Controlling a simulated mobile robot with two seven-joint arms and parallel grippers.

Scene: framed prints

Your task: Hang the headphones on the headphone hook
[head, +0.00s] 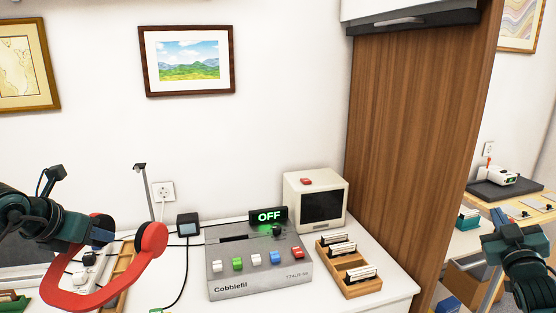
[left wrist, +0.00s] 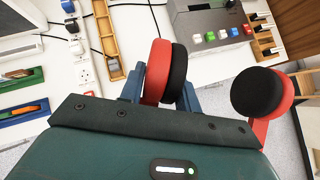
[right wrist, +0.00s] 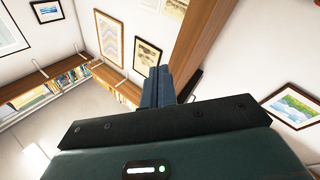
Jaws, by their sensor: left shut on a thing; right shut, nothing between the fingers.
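The red headphones (head: 150,242) with black ear pads are at the lower left of the head view, held above the white desk. My left gripper (head: 100,235) is shut on one ear cup. In the left wrist view the fingers of my left gripper (left wrist: 160,92) sit on both sides of that red and black cup of the headphones (left wrist: 157,68); the other cup hangs free at the right. A thin metal post with a small dark top (head: 140,167) stands behind the headphones; I cannot tell whether it is the headphone hook. My right gripper (head: 502,220) is shut and empty at the far right.
A grey Cobblefil box (head: 262,284) with coloured buttons and an OFF sign (head: 268,215) stands on the desk. A small monitor (head: 318,200), a wooden card rack (head: 358,288) and a power strip (head: 92,268) are nearby. A tall wooden panel (head: 410,150) rises at the right.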

